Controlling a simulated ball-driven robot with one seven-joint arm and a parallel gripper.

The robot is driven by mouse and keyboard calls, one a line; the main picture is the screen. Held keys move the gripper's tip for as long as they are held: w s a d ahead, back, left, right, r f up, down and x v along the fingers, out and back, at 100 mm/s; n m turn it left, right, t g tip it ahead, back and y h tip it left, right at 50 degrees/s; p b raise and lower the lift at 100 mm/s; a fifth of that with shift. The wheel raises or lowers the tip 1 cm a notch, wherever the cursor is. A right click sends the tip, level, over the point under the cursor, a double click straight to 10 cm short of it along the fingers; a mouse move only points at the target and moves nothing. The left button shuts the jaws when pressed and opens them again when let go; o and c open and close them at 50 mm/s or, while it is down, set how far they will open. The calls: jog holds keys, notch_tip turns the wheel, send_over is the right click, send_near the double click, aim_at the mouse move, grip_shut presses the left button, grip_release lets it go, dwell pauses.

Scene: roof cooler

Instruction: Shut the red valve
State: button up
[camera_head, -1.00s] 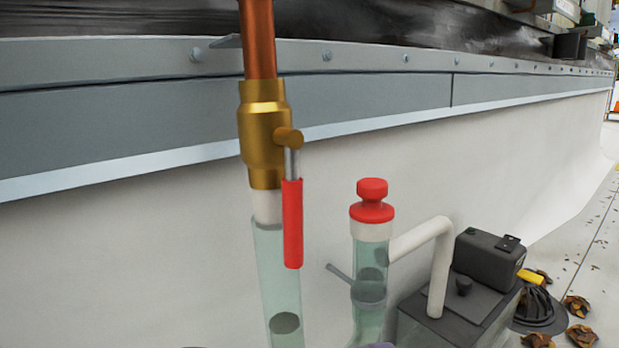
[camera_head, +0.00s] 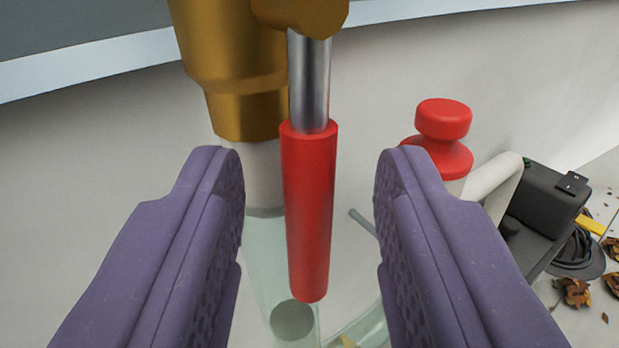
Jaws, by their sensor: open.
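The red valve handle (camera_head: 309,215) hangs straight down on a steel stem (camera_head: 309,80) from the brass valve body (camera_head: 232,60). It points along the line of the pipe. My gripper (camera_head: 309,180) is open, with one purple finger to the left of the handle and one to the right. A gap shows on both sides, so neither finger appears to touch it. The top of the valve is outside the picture.
A red-capped fitting (camera_head: 443,135) stands behind the right finger, partly hidden. A white pipe (camera_head: 495,185) leads from it to a dark box (camera_head: 548,205). Clear tubing (camera_head: 268,265) runs below the valve. A pale wall stands behind, and dry leaves (camera_head: 575,292) lie at the right.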

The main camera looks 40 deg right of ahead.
jog(key=shift+c, duration=0.4)
grip_shut()
